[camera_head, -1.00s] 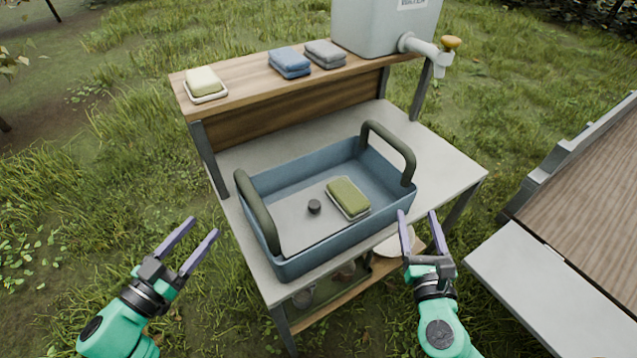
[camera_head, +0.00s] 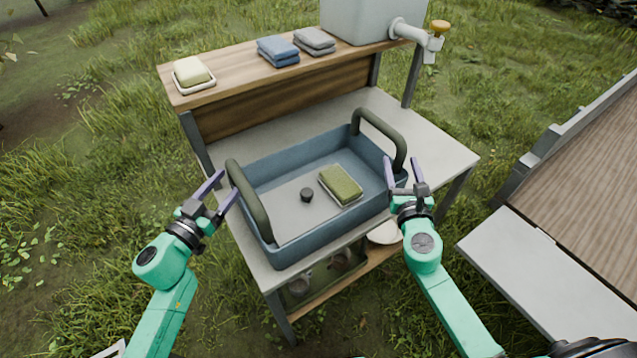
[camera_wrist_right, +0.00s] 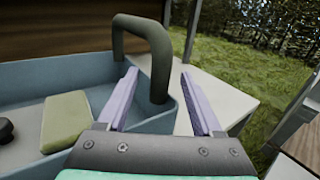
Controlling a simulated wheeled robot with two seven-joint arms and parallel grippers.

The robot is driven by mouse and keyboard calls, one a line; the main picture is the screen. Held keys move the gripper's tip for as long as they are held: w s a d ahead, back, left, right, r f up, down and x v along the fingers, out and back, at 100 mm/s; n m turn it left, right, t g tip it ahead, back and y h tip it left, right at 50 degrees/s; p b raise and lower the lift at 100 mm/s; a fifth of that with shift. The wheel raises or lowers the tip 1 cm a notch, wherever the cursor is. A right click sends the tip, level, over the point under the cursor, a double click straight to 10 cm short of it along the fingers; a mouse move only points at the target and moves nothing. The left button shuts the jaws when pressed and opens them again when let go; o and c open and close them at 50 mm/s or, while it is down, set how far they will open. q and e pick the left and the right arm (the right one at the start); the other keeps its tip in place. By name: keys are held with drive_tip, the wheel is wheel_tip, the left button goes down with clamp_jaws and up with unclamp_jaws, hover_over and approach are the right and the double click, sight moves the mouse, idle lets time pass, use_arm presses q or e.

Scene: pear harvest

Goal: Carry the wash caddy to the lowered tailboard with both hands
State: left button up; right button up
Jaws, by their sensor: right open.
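The blue wash caddy (camera_head: 321,230) stands on the grey lower shelf of the wash stand. It has two dark green upright handles, a left handle (camera_head: 249,201) and a right handle (camera_head: 381,135). A green sponge on a white dish (camera_head: 340,185) and a dark knob (camera_head: 306,194) are inside it. My left gripper (camera_head: 222,188) is open just left of the left handle, apart from it. My right gripper (camera_head: 402,170) is open at the caddy's right end; in the right wrist view its fingers (camera_wrist_right: 160,98) reach toward the right handle (camera_wrist_right: 158,60). The lowered tailboard (camera_head: 540,275) is at the right.
The upper wooden shelf (camera_head: 235,78) holds a soap dish (camera_head: 193,78), folded cloths (camera_head: 278,50) and a water tank (camera_head: 365,18) with a tap. The wooden truck bed (camera_head: 590,190) lies behind the tailboard. A grassy gap separates stand and tailboard.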

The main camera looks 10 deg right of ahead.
use_arm(q)
drive_tip(key=shift+x, duration=1.3)
use_arm(e)
drive_tip(key=shift+w+d, duration=0.2)
drive_tip(key=shift+w, duration=1.1)
use_arm(q)
drive_tip(key=shift+c, duration=0.7)
use_arm(e)
drive_tip(key=shift+s, duration=0.1)
drive_tip(key=shift+c, duration=0.7)
use_arm(q)
clamp_jaws()
use_arm(e)
clamp_jaws()
